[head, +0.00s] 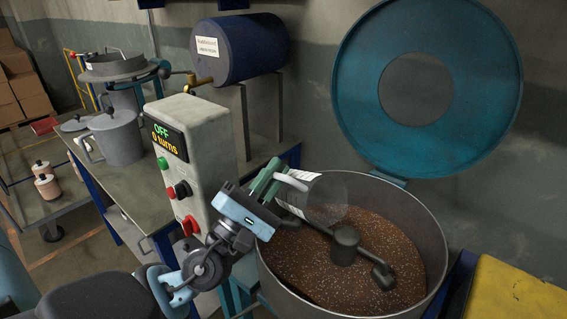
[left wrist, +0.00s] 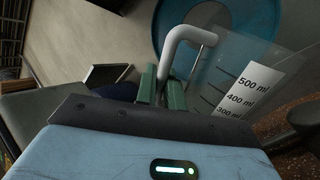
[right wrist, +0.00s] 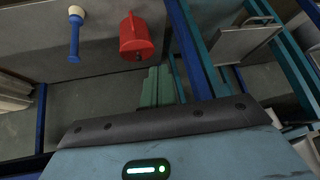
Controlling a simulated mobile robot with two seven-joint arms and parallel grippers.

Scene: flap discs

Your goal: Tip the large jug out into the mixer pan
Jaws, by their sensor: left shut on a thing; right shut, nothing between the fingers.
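The large jug (head: 327,196) is clear, with a white scale label and a white handle. It is tilted on its side over the left part of the mixer pan (head: 440,245), mouth toward the middle. I see no contents in it. The pan holds brown, speckled grain around a dark hub with a mixing arm. My left gripper (head: 268,180) is shut on the jug's handle, which also shows in the left wrist view (left wrist: 186,38) beside the jug's printed scale. My right gripper (right wrist: 157,88) is shut and empty in the right wrist view; I cannot pick it out in the head view.
The pan's round teal lid (head: 350,100) stands raised behind it. A control box (head: 195,150) reading "OFF, 0 turns" stands close left of the pan. A grey lidded pot (head: 118,138) and a blue drum (head: 240,48) are farther back. A red can (right wrist: 137,38) shows in the right wrist view.

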